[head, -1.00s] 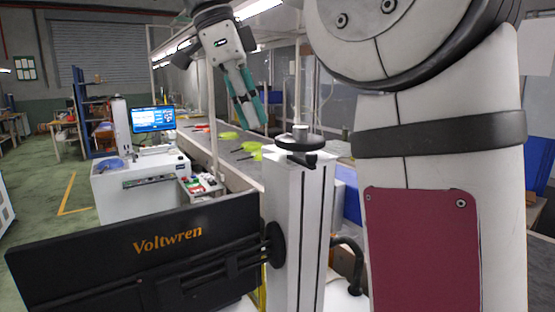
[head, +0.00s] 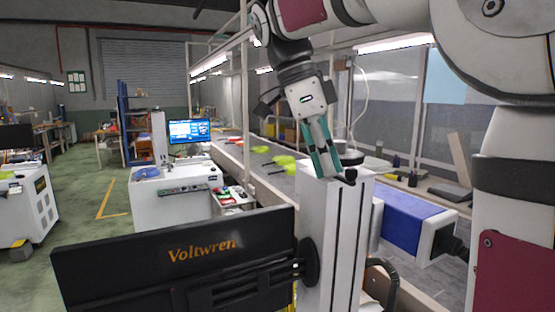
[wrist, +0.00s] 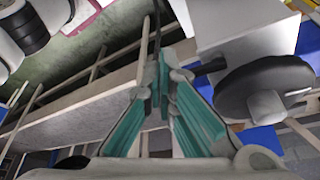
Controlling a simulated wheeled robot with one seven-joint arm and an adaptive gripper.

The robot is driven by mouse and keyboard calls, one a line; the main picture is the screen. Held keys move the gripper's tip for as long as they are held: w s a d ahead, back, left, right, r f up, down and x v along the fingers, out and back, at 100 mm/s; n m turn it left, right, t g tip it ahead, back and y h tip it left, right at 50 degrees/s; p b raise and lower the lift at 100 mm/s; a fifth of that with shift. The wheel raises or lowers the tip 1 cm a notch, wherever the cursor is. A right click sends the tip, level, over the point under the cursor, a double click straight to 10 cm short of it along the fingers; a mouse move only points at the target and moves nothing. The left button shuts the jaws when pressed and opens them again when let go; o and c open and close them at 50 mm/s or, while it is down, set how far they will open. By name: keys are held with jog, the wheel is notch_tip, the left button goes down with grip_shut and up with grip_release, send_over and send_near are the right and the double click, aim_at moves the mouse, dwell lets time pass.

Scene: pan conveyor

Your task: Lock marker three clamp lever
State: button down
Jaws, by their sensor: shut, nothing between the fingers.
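A marker stand with a pale column (head: 338,240) stands in the head view's middle, with a dark handwheel (head: 351,157) on top, partly behind my gripper. A short black clamp lever (head: 348,176) shows at the column's upper front. My gripper (head: 329,171) points down with its teal fingers closed and empty, just left of the lever. In the wrist view the fingertips (wrist: 164,62) are together, left of the handwheel (wrist: 262,88) and the pale column (wrist: 240,28). A dark rod (wrist: 210,66), perhaps the lever, shows right of the fingertips. I cannot tell whether they touch it.
A black Voltwren screen (head: 190,262) stands left of the column. A blue and white marker body (head: 412,222) juts out to the right. A conveyor (head: 232,152) with yellow-green pans (head: 284,160) runs behind. A white cabinet (head: 175,197) stands further left.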

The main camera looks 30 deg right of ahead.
jog(key=shift+s+d+n, duration=0.35)
jog(key=shift+d+n, duration=0.05)
jog(key=shift+d, duration=0.15)
jog(key=shift+w, duration=0.1)
